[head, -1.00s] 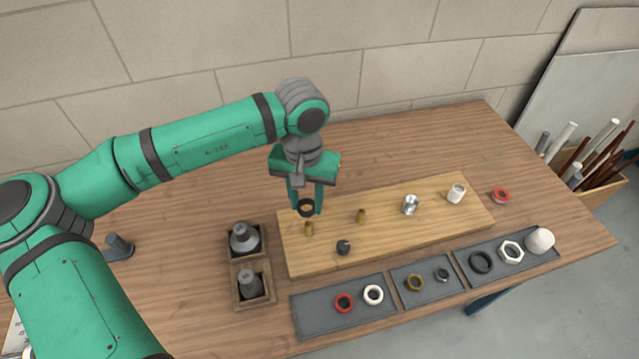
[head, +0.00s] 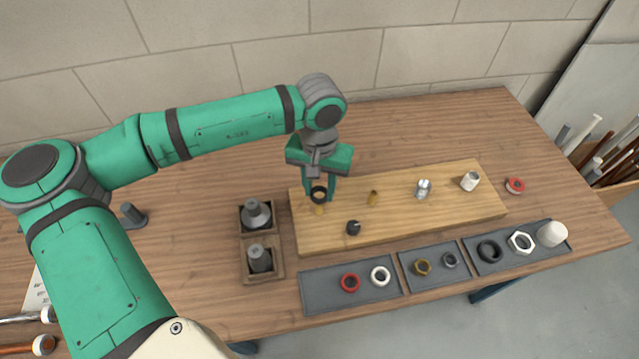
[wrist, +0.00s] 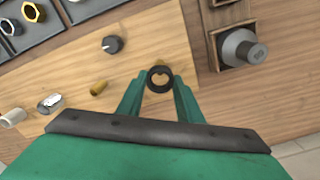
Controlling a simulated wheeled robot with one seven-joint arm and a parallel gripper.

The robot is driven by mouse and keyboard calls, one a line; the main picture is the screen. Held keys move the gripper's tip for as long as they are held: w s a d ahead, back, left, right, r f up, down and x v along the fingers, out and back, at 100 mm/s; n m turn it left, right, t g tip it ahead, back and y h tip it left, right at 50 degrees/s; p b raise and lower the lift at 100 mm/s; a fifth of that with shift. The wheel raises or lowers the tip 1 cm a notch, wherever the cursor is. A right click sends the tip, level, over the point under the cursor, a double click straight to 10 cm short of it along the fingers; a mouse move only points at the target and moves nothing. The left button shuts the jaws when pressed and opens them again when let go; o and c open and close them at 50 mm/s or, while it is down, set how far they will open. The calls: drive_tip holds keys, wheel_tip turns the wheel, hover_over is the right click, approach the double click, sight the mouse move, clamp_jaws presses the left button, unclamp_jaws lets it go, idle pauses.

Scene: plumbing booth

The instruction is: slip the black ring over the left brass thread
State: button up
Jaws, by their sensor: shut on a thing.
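My gripper (head: 319,192) is shut on the black ring (head: 319,195), above the left end of the wooden board. The ring also shows between the fingertips in the wrist view (wrist: 160,79). The left brass thread (head: 319,210) shows just below the ring in the head view, its top close to or behind the ring's lower edge. I cannot tell whether they touch. A second brass thread (head: 372,198) stands to the right and also shows in the wrist view (wrist: 98,88).
The board (head: 440,220) also bears a black knob-like fitting (head: 353,228), a metal fitting (head: 424,189) and a white one (head: 469,181). Wooden boxes with grey fittings (head: 257,214) stand left of it. Grey trays with rings and nuts (head: 330,297) lie in front.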

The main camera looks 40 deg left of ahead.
drive_tip(key=shift+f, duration=1.45)
drive_tip(key=shift+f, duration=0.15)
drive_tip(key=o, duration=1.9)
drive_tip(key=shift+r, duration=2.55)
drive_tip(key=shift+s, duration=0.1)
